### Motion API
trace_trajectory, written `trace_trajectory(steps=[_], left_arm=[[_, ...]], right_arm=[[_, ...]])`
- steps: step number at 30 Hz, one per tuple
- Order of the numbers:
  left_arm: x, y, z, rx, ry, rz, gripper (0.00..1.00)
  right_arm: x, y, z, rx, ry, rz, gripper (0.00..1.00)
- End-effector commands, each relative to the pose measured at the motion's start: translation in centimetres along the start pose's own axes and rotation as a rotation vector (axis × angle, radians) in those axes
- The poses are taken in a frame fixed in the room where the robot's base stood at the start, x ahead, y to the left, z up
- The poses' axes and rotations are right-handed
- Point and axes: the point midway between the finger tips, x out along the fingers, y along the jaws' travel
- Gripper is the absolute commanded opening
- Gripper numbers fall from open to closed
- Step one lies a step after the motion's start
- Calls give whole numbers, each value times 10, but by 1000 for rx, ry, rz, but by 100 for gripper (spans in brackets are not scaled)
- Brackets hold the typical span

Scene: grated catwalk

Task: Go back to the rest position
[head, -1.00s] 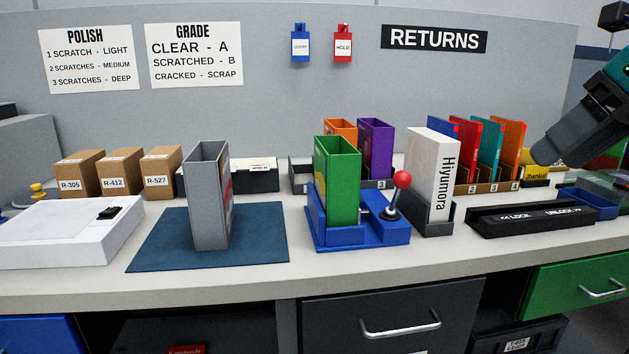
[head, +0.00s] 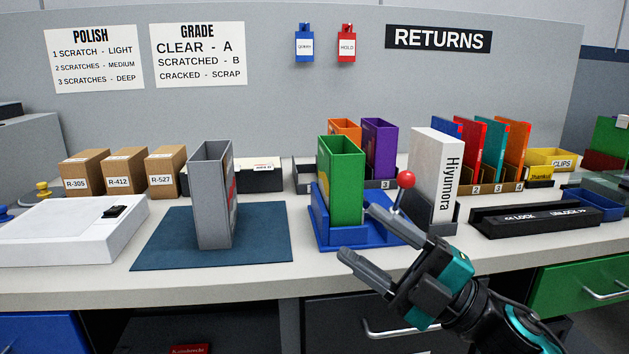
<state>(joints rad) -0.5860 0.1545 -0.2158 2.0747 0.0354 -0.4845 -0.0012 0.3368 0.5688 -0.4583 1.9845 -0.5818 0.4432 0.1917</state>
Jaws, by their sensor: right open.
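My right gripper (head: 358,232) is open and empty. It is in front of the counter's near edge, low at the centre right, and its upper finger overlaps the blue stand in the picture. The blue stand (head: 322,228) holds a green case (head: 341,182) upright and has a red-knobbed lever (head: 406,180). I cannot tell whether the gripper touches the stand. My left gripper is not in view.
A grey case (head: 212,200) stands on a dark blue mat (head: 160,245). A white box marked Hiyumora (head: 433,175) stands right of the lever. A black lock bar (head: 535,218) lies at the right. A white device (head: 60,232) is at the left.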

Motion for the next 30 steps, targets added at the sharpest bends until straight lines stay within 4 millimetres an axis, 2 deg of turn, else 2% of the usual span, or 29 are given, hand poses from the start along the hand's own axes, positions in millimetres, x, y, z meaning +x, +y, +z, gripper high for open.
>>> trace_trajectory(steps=[1, 5, 6, 9, 11, 15, 17, 22, 24, 30], left_arm=[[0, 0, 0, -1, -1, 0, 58], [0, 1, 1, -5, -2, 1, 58], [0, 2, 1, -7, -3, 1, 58], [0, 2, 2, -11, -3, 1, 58], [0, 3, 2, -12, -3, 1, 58], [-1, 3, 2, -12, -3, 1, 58], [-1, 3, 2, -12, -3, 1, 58], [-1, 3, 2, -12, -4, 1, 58], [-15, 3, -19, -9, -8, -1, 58], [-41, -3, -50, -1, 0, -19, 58]], right_arm=[[-12, -15, 12, 104, -104, 52, 60], [-52, -55, 42, 343, -385, 147, 60], [-68, -71, 50, 416, -477, 167, 60], [-114, -116, 60, 601, -711, 198, 60], [-142, -145, 61, 706, -845, 205, 60], [-202, -207, 44, 919, -1115, 191, 60], [-224, -229, 32, 996, -1211, 180, 60], [-278, -283, -13, 1197, -1448, 133, 60], [-266, -257, -14, 1179, -1439, 138, 60], [-258, -222, -22, 1158, -1454, 146, 60]])
